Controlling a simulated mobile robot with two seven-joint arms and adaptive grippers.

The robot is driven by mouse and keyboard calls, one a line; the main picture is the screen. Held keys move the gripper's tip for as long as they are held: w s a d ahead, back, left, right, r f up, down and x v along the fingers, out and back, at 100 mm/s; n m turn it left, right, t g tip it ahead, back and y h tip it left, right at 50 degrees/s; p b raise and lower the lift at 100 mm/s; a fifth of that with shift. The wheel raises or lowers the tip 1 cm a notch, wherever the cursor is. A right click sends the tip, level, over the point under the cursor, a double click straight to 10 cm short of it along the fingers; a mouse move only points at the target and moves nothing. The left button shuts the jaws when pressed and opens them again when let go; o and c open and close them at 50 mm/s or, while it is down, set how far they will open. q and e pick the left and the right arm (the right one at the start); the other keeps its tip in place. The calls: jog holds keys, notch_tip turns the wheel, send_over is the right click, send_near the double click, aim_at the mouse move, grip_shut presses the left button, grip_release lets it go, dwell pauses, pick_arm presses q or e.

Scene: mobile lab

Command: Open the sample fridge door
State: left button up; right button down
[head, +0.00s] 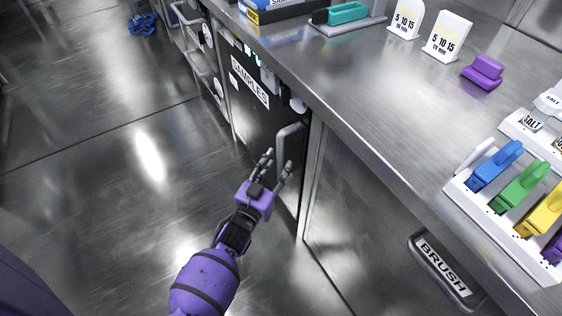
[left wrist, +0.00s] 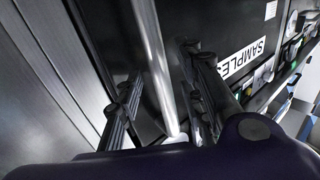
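The sample fridge (head: 262,122) is a dark-fronted unit under the metal counter, with a white SAMPLES label (head: 250,82). Its door looks shut. A light vertical bar handle (head: 281,146) is on the right side of the door. My left gripper (head: 278,163) is open at the lower part of the handle. In the left wrist view the handle (left wrist: 153,62) runs between the two spread fingers (left wrist: 160,100), and the label (left wrist: 243,60) shows to the right. I cannot tell whether a finger touches the bar. My right gripper is in neither view.
The metal counter (head: 375,95) overhangs the fridge. On it are a purple block (head: 483,72), white scale signs (head: 447,37) and a rack of coloured tools (head: 520,187). A BRUSH drawer handle (head: 445,270) is at the lower right. The floor (head: 110,150) left of the fridge is clear.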

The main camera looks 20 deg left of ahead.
pick_arm(q)
jog(key=shift+w+f, duration=0.1)
jog(key=shift+w, duration=1.15)
jog(key=shift+d, duration=0.1)
grip_shut()
